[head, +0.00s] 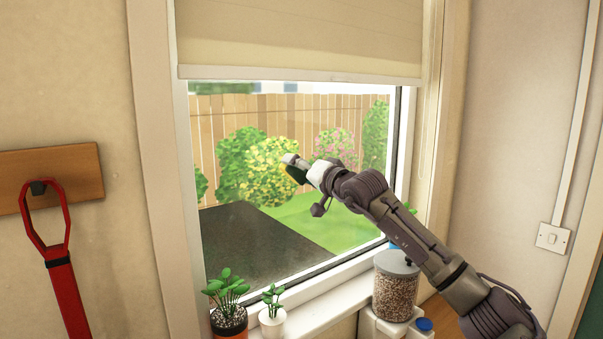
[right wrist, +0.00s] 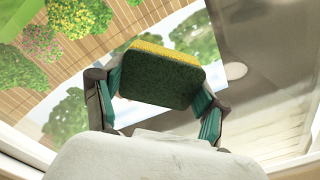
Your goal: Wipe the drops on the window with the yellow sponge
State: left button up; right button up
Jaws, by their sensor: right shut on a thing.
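The window (head: 230,217) shows in the head view, with its blind partly lowered. I cannot make out separate drops on the glass. My right gripper (head: 293,165) is in front of the middle of the pane. In the right wrist view the right gripper (right wrist: 158,92) is shut on the yellow sponge (right wrist: 160,80), with a finger on each side. The sponge's dark green face points toward the wrist camera, and its yellow layer shows along the far edge. I cannot tell whether the sponge touches the glass. My left gripper is not in view.
On the sill stand a plant in an orange and black pot (head: 229,322), a small plant in a white pot (head: 272,322) and a jar of grains (head: 395,290) below my right arm. The blind (head: 300,40) covers the window's top. A red strap (head: 65,290) hangs at left.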

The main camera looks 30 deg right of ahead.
aim_at(326, 157)
jog(key=shift+r, duration=0.6)
jog(key=shift+d+r+p, duration=0.2)
jog(key=shift+d+p, duration=0.3)
jog(key=shift+p, duration=0.2)
jog(key=shift+w+d+p, duration=0.1)
jog(key=shift+d+p, duration=0.6)
jog(key=shift+d, duration=0.35)
jog(key=shift+w+d+f, duration=0.1)
jog(key=shift+d+f, duration=0.1)
jog(key=shift+d, duration=0.2)
jog(key=shift+d+r+p, duration=0.2)
jog(key=shift+d+p, duration=0.55)
jog(key=shift+p, duration=0.05)
jog(key=shift+d+f, duration=0.25)
jog(key=shift+d, duration=0.55)
jog(key=shift+w+d+b, duration=0.15)
jog(key=shift+d+b, duration=0.6)
jog(key=shift+d, duration=1)
jog(key=shift+w+d, duration=0.15)
jog(key=shift+d, duration=0.35)
